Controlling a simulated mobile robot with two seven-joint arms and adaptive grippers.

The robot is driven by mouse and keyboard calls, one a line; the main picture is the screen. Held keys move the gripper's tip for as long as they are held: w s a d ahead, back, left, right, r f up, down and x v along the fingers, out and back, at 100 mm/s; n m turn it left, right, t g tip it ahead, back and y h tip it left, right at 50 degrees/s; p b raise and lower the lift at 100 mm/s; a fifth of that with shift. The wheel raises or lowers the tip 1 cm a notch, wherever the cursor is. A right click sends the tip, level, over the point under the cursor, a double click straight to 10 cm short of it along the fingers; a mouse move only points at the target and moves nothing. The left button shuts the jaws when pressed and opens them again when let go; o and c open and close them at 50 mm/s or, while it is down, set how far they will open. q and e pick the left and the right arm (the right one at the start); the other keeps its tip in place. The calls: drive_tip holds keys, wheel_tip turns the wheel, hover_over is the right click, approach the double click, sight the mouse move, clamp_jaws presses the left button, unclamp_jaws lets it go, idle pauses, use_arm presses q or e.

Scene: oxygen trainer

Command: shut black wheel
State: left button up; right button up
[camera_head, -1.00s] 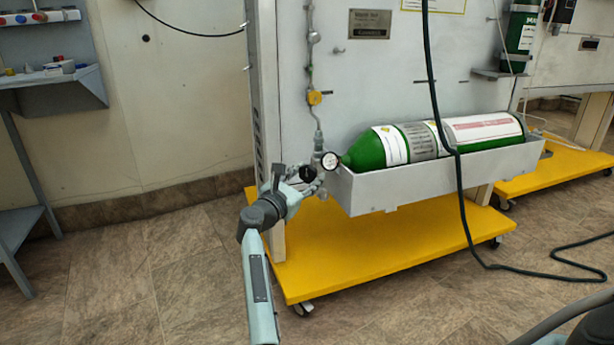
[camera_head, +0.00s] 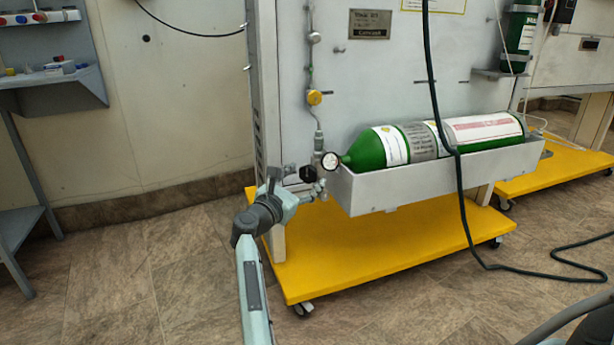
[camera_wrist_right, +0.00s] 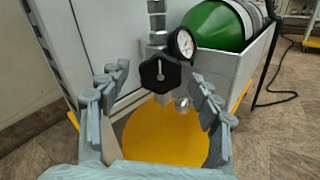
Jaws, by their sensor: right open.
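The black wheel (camera_head: 308,174) sits on the valve at the neck end of the green cylinder, beside a round gauge (camera_head: 331,161). In the right wrist view the black wheel (camera_wrist_right: 160,73) faces me, with a pale line on its front, and the gauge (camera_wrist_right: 182,43) is just up and right of it. My right gripper (camera_head: 301,187) is open, just in front of and to the left of the wheel. In the right wrist view its fingers (camera_wrist_right: 160,92) are spread to either side of the wheel, with gaps, and do not appear to touch it. My left gripper is not seen.
The green cylinder (camera_head: 372,148) lies in a grey tray (camera_head: 440,182) on the panel. A yellow wheeled base (camera_head: 370,250) is below. A dark hose (camera_head: 460,190) hangs in front of the tray.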

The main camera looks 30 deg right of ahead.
drive_tip(key=v, duration=0.5)
drive_tip(key=shift+s+a, duration=0.2)
drive_tip(key=shift+a, duration=0.15)
